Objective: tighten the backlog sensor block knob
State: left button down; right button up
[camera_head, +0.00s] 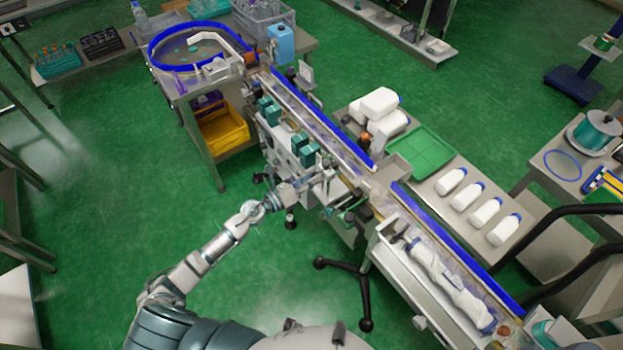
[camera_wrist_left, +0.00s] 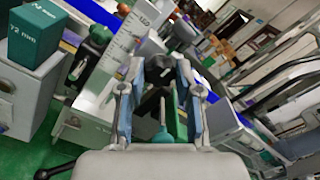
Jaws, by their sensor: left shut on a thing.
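My left gripper (camera_head: 312,176) reaches in from the left to the near side of the sleeve applicator (camera_head: 290,140). In the left wrist view, its two fingers (camera_wrist_left: 158,68) are closed around a dark knob (camera_wrist_left: 154,78), which I take to be the backlog sensor block knob. The fingers hide part of the knob, and how tight it is cannot be told. A teal piece (camera_wrist_left: 163,132) shows below it between the fingers. In the head view the knob is too small to make out. My right gripper does not show.
Teal blocks (camera_head: 307,154) stand on the machine; one marked 72 mm (camera_wrist_left: 35,38) is at left in the wrist view, near an upright scale (camera_wrist_left: 130,35). The blue-railed conveyor (camera_head: 345,145) runs behind. A dark stand leg (camera_head: 364,300) is right of my arm.

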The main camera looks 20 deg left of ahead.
pick_arm(q)
jog(key=shift+f, duration=0.15)
jog(key=c, duration=0.9)
grip_release()
jog(key=shift+c, duration=0.2)
jog(key=shift+o, duration=0.8)
jog(key=v, duration=1.2)
jog(key=shift+w+f, duration=0.1)
